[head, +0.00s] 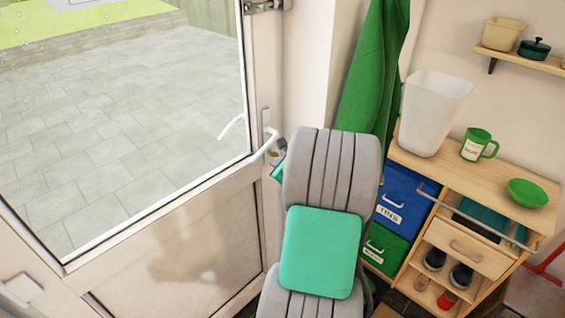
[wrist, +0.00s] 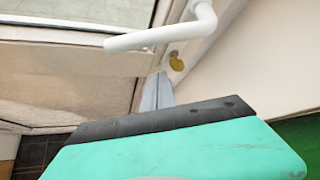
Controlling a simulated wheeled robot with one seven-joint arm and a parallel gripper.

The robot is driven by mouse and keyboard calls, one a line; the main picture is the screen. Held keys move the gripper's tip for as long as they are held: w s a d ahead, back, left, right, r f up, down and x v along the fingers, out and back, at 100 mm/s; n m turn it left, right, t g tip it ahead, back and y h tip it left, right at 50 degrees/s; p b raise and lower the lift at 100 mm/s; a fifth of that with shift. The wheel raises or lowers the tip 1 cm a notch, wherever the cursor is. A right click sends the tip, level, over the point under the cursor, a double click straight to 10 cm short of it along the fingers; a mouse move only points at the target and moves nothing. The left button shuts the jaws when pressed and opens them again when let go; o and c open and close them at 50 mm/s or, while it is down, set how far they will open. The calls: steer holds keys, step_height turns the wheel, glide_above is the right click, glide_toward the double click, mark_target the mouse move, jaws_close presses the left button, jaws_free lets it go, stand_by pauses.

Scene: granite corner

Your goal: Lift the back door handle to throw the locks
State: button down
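The white back door handle (head: 262,144) is on the right stile of the door (head: 190,240), its lever pointing left and down in the head view. In the wrist view the handle (wrist: 165,36) is at the top, with a brass-coloured lock piece (wrist: 177,62) below it. My gripper (wrist: 165,120) shows as a teal and black part along the bottom of the wrist view, below the handle and apart from it in the picture. In the head view my arm hides most of it; only a teal bit (head: 278,171) shows. Its finger opening is not clear.
A green cloth (head: 375,75) hangs on the wall right of the door. A wooden unit (head: 415,158) with a white bin (head: 432,112), green mug (head: 476,144) and green bowl (head: 527,193) stands at the right. Paving shows through the glass.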

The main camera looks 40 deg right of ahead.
steer(key=r, duration=0.1)
steer(key=w+a+r+p, duration=0.1)
steer(key=r, duration=0.1)
steer(key=shift+w+a+r+p, duration=0.15)
steer(key=shift+a+p, duration=0.15)
steer(key=shift+a, duration=0.05)
